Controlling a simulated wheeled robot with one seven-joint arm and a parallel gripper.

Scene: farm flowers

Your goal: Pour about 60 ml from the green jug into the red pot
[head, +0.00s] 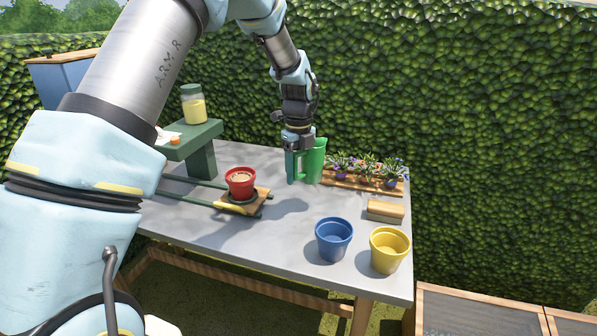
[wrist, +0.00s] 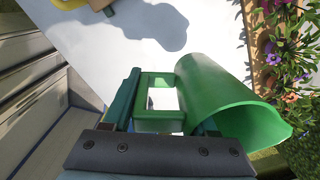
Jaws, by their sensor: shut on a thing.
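The green jug (head: 316,161) is held above the table by my gripper (head: 298,160), which is shut on its handle. In the wrist view the jug (wrist: 222,98) lies right of its square handle, and my gripper (wrist: 165,128) has its fingers on both sides of that handle. The jug looks about upright in the head view; what is inside it is hidden. The red pot (head: 240,181) stands to the left of the jug on a small wooden board, with brown content showing at its top. The pot is apart from the jug.
Blue pot (head: 333,239) and yellow pot (head: 389,249) stand at the table's (head: 290,236) front right. A brush-like block (head: 385,210) and a wooden tray of flowers (head: 362,184) lie at the right. A green stand (head: 190,140) with a jar (head: 193,104) is at the back left.

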